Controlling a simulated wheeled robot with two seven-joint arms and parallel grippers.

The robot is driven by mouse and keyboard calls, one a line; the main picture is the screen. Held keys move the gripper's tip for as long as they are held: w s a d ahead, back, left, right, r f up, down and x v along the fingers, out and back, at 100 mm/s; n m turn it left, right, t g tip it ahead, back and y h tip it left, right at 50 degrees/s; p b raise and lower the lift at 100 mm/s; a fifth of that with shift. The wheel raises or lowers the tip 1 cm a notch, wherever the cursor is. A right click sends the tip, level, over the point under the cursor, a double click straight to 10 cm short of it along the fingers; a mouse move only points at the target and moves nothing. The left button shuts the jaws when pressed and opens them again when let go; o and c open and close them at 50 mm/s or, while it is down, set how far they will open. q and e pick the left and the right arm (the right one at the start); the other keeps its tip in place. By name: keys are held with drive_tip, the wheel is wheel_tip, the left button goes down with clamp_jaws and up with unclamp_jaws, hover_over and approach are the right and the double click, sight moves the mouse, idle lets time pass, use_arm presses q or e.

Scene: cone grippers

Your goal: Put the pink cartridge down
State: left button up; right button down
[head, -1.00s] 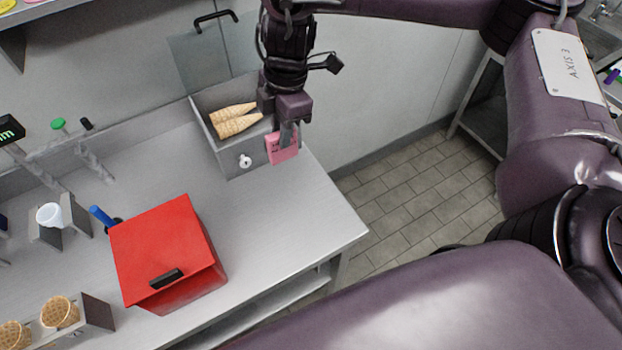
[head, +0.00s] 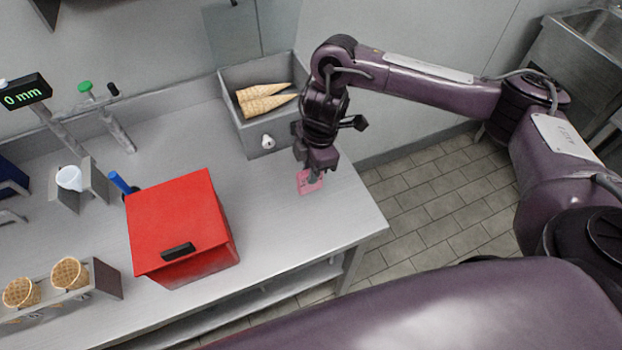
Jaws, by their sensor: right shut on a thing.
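The pink cartridge (head: 306,184) is a small flat pink piece with dark marks. It is at or just above the steel counter (head: 275,222), to the right of the red box; I cannot tell whether it touches the surface. My right gripper (head: 314,176) points down and is shut on the cartridge's upper right part, hiding some of it. My left gripper is not in view.
A red box (head: 180,222) with a black handle stands left of the gripper. Behind is a grey bin (head: 235,78) holding cones (head: 268,104). A rack with waffle cups (head: 70,273) is at the lower left. Bare counter lies around the cartridge, up to its right edge.

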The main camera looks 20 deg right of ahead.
drive_tip(key=shift+f+b, duration=0.5)
drive_tip(key=shift+f, duration=1.4)
drive_tip(key=shift+s+f, duration=0.1)
drive_tip(key=c, duration=1.3)
unclamp_jaws()
drive_tip(key=r, duration=0.4)
drive_tip(key=d+r+p, duration=0.1)
drive_tip(key=r, duration=0.3)
drive_tip(key=r+p, duration=0.1)
drive_tip(key=r, duration=0.3)
drive_tip(key=shift+d+r, duration=0.1)
drive_tip(key=shift+d, duration=0.3)
